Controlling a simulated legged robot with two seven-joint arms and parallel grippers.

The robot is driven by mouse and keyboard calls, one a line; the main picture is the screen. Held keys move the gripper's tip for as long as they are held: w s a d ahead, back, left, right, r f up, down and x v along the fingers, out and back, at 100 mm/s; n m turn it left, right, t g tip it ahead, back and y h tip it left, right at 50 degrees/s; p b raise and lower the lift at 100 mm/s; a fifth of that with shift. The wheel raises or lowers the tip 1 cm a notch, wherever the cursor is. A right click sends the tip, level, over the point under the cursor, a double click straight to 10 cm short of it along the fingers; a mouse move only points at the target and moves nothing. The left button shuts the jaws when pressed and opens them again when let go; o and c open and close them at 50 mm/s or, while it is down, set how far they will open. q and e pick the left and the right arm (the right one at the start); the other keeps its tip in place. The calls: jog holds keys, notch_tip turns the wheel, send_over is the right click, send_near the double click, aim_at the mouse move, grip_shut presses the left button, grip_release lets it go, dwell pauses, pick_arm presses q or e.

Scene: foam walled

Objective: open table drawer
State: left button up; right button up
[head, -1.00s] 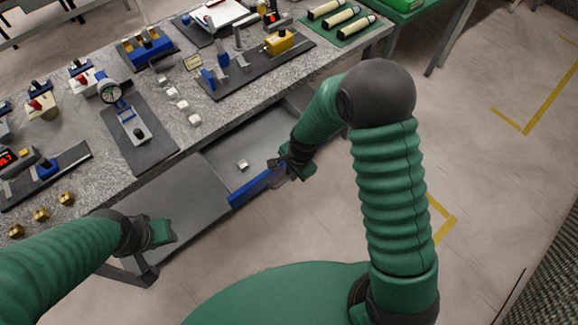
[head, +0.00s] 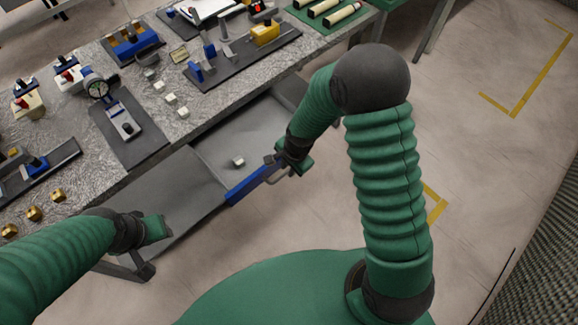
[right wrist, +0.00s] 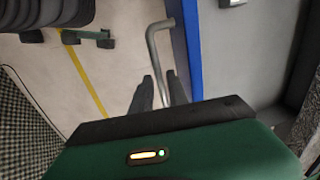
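The table drawer stands pulled out from under the worktop, with its blue front (head: 243,188) facing me and its grey inside showing. Its grey bar handle (head: 280,178) sticks out from the front; in the right wrist view the bent bar (right wrist: 153,50) runs beside the blue edge (right wrist: 190,45). My right gripper (head: 272,161) is at the right part of the drawer front. In the right wrist view its two dark fingers (right wrist: 160,78) stand apart, with the bar showing between them. My left gripper (head: 160,230) hangs in front of the table at left; its fingers are unclear.
A small white block (head: 238,161) lies in the drawer. The speckled worktop (head: 185,125) carries fixtures, a gauge (head: 97,89) and brass parts (head: 33,213). A grey panel (head: 175,190) lies left of the drawer. Floor at right is clear.

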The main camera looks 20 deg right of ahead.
notch_tip(320, 180, up, 16)
jog(key=s+d+p, duration=0.1)
jog(key=s+p, duration=0.1)
jog(key=shift+s+r, duration=0.25)
jog(key=shift+s, duration=0.15)
jog(key=s+f+n, duration=0.1)
jog(key=s+n, duration=0.7)
jog(key=n, duration=0.5)
jog(key=shift+s+d+f+n+t+h, duration=0.2)
jog(key=shift+d+f+n+t+h, duration=0.1)
jog(key=shift+d+n+h, duration=0.1)
